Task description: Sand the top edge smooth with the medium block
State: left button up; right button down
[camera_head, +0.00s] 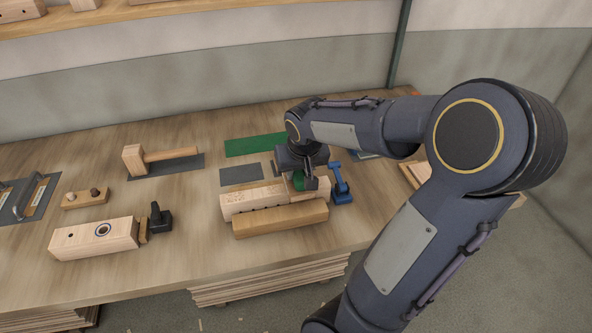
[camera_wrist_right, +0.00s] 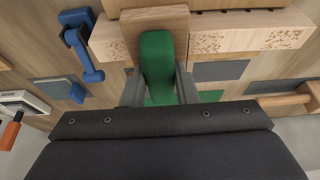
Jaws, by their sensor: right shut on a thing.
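The green block (camera_wrist_right: 157,60) sits between the fingers of my right gripper (camera_wrist_right: 158,95), which is shut on it; I take it for the medium block. In the head view my right gripper (camera_head: 304,183) is over the right end of a pale wooden workpiece (camera_head: 245,200), and the green block (camera_head: 299,181) shows just under it. Rough speckled patches mark the workpiece, seen also in the wrist view (camera_wrist_right: 262,36). The gripper hides part of its right end. Whether the green block touches the top edge I cannot tell. My left gripper is not in view.
A darker wooden bar (camera_head: 280,220) lies along the workpiece's front. A blue clamp (camera_head: 341,187) stands close on the right. Behind are a grey mat (camera_head: 240,175) and a green mat (camera_head: 250,144). A mallet (camera_head: 170,154) and a bored block (camera_head: 90,240) lie left.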

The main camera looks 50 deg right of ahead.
jog(key=shift+d, duration=0.1)
jog(key=shift+s+d+f, duration=0.1)
jog(key=shift+s+d, duration=0.35)
jog(key=shift+d, duration=0.25)
jog(key=shift+s+d, duration=0.4)
jog(key=shift+d, duration=0.25)
jog(key=shift+s+d+f, duration=0.1)
jog(key=shift+s+d, duration=0.35)
jog(key=shift+d, duration=0.25)
jog(key=w+a, duration=0.2)
jog(key=a, duration=0.1)
jog(key=w+a, duration=0.1)
jog(key=a, duration=0.1)
jog(key=shift+w+a+f+b, duration=0.1)
jog(key=shift+w+a+b, duration=0.25)
jog(key=shift+w+a, duration=0.8)
jog(key=shift+w+a+f+b, duration=0.1)
jog(key=shift+w+a+b, duration=0.4)
jog(key=shift+a, duration=1.3)
jog(key=shift+w+a+b, duration=0.25)
jog(key=shift+w+a, duration=0.7)
jog(key=shift+a, duration=0.5)
